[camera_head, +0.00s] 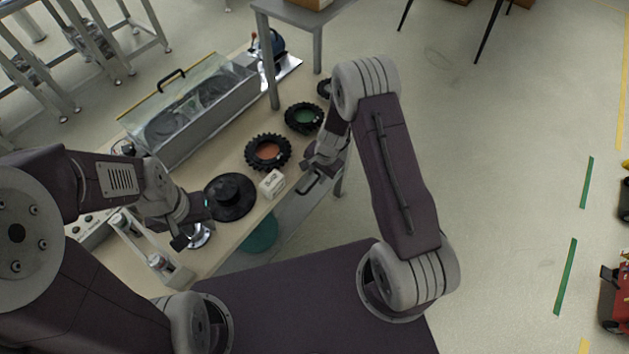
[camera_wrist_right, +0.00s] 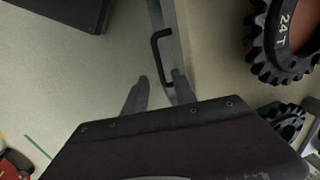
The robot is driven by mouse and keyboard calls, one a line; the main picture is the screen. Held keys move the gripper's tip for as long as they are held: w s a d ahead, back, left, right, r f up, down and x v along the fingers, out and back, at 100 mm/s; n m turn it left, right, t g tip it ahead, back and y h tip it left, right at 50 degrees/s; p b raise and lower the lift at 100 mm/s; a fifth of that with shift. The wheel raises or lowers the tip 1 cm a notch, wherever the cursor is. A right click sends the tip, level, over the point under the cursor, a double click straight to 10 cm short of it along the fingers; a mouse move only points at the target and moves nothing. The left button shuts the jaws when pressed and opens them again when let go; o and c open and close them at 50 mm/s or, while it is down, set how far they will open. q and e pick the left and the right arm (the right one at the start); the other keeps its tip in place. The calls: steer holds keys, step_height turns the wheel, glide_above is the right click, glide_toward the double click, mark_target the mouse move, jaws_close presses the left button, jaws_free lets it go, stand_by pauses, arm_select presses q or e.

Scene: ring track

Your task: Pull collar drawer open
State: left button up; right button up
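The drawer has a black bar handle (camera_wrist_right: 158,45) on a grey front (camera_wrist_right: 172,40) along the table edge in the right wrist view. The handle also shows in the head view (camera_head: 309,187), just below my right gripper (camera_head: 312,163). In the right wrist view my right gripper (camera_wrist_right: 158,88) has its fingers apart. The handle's near end lies close to the right-hand finger; I cannot tell if they touch. The drawer appears flush with the table edge. My left gripper (camera_head: 192,228) looks open, low over the table's near left part, by a small shiny metal stand (camera_head: 199,236).
On the table are a black disc (camera_head: 230,197), a small white box (camera_head: 272,183), toothed black rings with orange (camera_head: 254,152) and green (camera_head: 290,112) centres, and a long lidded clear-topped case (camera_head: 205,116). A grey table leg (camera_head: 270,75) stands behind.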

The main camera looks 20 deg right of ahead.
mark_target(314, 183)
steer(key=f, duration=0.5)
steer(key=shift+w+a+b, duration=0.3)
steer(key=shift+w+b, duration=0.05)
steer(key=shift+b, duration=0.05)
jaws_close()
stand_by(0.9)
